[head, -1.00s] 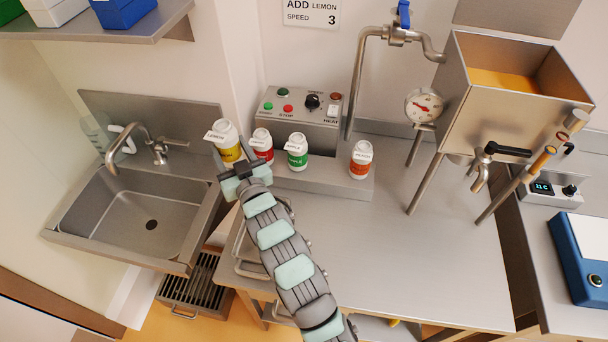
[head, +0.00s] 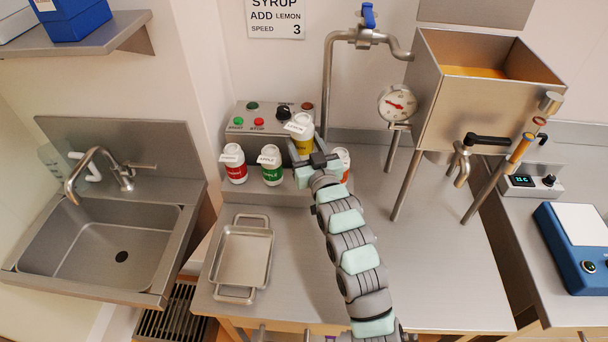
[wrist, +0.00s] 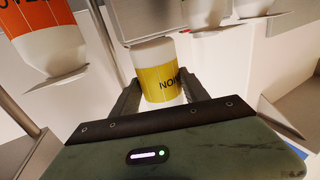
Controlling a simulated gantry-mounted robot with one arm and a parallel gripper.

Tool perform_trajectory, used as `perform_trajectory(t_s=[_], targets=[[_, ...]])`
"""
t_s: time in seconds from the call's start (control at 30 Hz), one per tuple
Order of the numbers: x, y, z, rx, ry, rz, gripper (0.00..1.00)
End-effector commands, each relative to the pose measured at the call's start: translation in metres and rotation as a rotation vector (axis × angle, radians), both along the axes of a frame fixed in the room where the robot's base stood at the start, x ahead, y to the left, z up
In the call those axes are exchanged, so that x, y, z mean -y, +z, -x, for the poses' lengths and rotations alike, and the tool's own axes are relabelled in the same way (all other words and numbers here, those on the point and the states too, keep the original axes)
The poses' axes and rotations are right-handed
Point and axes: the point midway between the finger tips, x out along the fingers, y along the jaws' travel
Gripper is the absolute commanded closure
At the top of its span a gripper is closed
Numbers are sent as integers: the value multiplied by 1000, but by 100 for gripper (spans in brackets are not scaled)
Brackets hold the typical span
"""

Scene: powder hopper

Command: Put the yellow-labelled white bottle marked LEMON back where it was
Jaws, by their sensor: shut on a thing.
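The white bottle with the yellow label (head: 303,146) is in my gripper (head: 315,168), upright or nearly so, in front of the control box. In the wrist view the yellow label (wrist: 160,84) sits between both fingers. A red-labelled bottle (head: 233,165) and a green-labelled bottle (head: 270,166) stand to its left on the low steel ledge (head: 290,190). An orange-labelled bottle (head: 343,160) stands close on its right, partly hidden by my gripper; it also shows in the wrist view (wrist: 52,48). I cannot tell whether the held bottle touches the ledge.
The control box (head: 262,118) with knobs and buttons stands behind the bottles. A steel tray (head: 243,256) lies on the counter at front left. A gauge (head: 398,103) and hopper (head: 480,90) stand on the right. The counter (head: 430,260) right of my arm is clear.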

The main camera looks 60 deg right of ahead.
Motion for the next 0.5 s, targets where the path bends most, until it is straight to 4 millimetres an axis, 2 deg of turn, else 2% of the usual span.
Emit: perform_trajectory(t_s=[0.03, 0.2, 0.5], targets=[[-1, -18, -1, -4, 2, -7, 100], [-1, -55, -1, -1, 1, -4, 100], [0, -79, -1, 0, 1, -1, 100]])
